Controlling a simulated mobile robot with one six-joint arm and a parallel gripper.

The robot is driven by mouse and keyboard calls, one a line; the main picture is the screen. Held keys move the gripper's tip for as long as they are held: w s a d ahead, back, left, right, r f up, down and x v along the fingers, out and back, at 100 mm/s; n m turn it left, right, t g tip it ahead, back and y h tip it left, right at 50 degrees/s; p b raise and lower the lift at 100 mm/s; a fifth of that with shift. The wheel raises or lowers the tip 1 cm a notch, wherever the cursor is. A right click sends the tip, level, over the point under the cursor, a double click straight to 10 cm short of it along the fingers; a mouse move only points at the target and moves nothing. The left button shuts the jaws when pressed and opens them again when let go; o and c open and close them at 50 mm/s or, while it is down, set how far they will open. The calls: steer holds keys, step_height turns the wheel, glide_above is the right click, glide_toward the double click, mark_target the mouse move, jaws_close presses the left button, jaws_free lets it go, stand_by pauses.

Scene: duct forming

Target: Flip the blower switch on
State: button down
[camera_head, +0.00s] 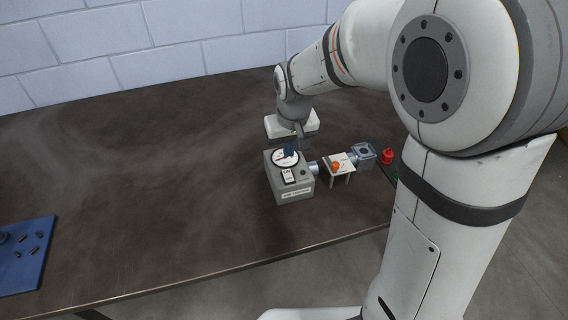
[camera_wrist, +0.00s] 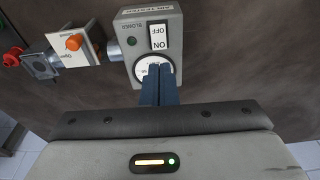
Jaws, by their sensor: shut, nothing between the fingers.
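The grey blower box (camera_head: 294,187) stands on the dark table, with a white rocker switch (camera_head: 289,176) and a round dial on its top. In the wrist view the box (camera_wrist: 126,26) shows the switch (camera_wrist: 159,37) marked OFF and ON, beside a dark green lamp (camera_wrist: 131,41). Which way the rocker is tipped I cannot tell. My gripper (camera_wrist: 158,70) is shut and empty. Its dark blue fingertips are over the dial (camera_wrist: 142,70), close to the ON end of the switch and partly hiding the dial. Contact cannot be judged.
A duct joins the box to a small white stand (camera_head: 338,165) with an orange knob (camera_head: 336,166). Beyond are a clear grey fitting (camera_head: 364,153) and a red button (camera_head: 388,156). A blue mat (camera_head: 30,262) with small dark parts lies far left. The table between is clear.

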mark_target(286, 171)
steer(key=f, duration=0.2)
steer(key=w+f, duration=0.1)
steer(key=f, duration=0.2)
steer(key=f+p, duration=0.1)
steer(key=f, duration=0.1)
steer(key=shift+w+a+f, duration=0.15)
steer(key=shift+a+f, duration=0.05)
steer(key=shift+f, duration=0.15)
